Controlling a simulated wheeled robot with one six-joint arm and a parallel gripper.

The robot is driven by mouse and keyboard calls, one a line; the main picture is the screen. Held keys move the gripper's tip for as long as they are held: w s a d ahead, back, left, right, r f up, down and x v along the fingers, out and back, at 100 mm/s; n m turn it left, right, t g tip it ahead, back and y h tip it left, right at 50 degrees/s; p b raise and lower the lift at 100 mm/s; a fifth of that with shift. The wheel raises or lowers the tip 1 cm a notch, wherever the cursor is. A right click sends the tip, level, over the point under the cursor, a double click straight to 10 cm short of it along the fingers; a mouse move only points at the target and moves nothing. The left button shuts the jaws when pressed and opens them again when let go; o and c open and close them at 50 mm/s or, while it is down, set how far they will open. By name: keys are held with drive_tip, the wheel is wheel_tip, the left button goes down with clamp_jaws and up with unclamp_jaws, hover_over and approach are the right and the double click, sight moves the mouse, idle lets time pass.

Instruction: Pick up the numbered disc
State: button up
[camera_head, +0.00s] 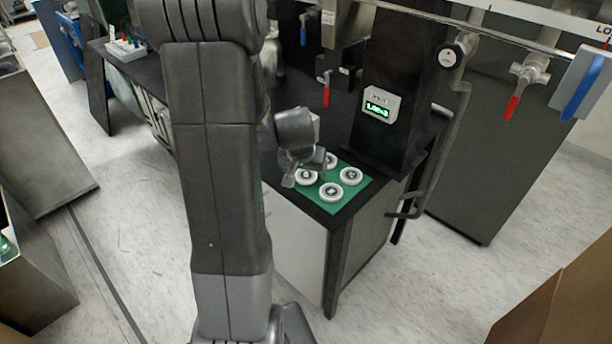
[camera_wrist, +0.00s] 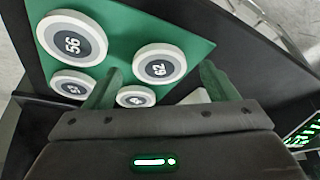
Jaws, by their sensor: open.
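Several white numbered discs with grey centres lie flat on a green mat (camera_head: 364,187) at the corner of a black bench. In the wrist view one disc reads 56 (camera_wrist: 72,38) and one reads 62 (camera_wrist: 158,65). Two smaller-looking discs, one at left (camera_wrist: 72,85) and one at lower middle (camera_wrist: 137,96), have numbers I cannot read clearly. My gripper (camera_wrist: 158,78) is open and empty. In the picture, disc 62 shows between and beyond its fingertips. In the head view my gripper (camera_head: 305,170) is over the mat's left side and partly covers the discs there.
A black column with a green-lit display (camera_head: 378,106) stands close behind the mat. A pipe with red-handled (camera_head: 514,106) and blue-handled (camera_head: 583,87) valves runs above at right. A white tray (camera_head: 126,48) sits at the bench's far left. Open floor lies left of the bench.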

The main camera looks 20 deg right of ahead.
drive_tip(key=shift+w+d+f, duration=0.2)
drive_tip(key=shift+f, duration=0.35)
drive_tip(key=c, duration=1.1)
